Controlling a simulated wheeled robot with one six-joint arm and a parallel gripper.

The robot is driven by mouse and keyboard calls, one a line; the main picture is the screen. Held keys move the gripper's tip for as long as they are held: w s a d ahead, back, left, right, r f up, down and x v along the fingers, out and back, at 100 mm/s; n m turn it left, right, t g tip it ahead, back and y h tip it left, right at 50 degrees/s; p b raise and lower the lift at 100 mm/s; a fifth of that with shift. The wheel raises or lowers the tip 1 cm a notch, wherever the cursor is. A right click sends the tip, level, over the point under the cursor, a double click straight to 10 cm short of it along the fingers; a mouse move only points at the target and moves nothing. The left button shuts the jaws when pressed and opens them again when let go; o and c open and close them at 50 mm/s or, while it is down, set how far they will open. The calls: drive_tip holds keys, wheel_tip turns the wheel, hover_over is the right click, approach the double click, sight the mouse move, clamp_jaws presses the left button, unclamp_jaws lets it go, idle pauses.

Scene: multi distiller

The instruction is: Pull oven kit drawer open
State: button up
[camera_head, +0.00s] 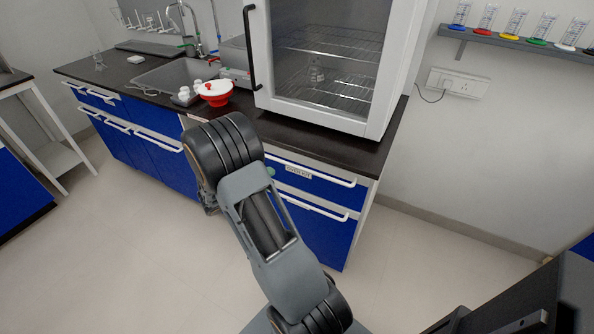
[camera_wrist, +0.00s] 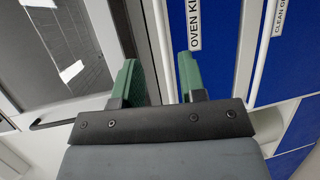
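The oven kit drawer (camera_head: 324,188) is the upper blue drawer under the oven and looks shut. Its "OVEN KI…" label (camera_wrist: 194,24) and blue front (camera_wrist: 219,55) show sideways in the wrist view. A pale bar that looks like its handle (camera_wrist: 160,40) runs between the finger tips in that view. The handle also shows in the head view (camera_head: 335,179). My gripper (camera_wrist: 158,76) is open, with two green fingers apart on either side of this bar. I cannot tell whether they touch it. In the head view my arm hides most of the gripper.
A lower blue drawer (camera_head: 322,221) with its own white handle lies below. The glass-fronted oven (camera_head: 330,60) stands on the dark counter (camera_head: 345,148) above. A red-and-white bowl (camera_head: 215,93) sits left of it. The floor (camera_head: 420,260) to the right is clear.

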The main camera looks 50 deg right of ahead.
sight(297, 166)
drive_tip(key=x, duration=1.2)
clamp_jaws()
idle(0.3)
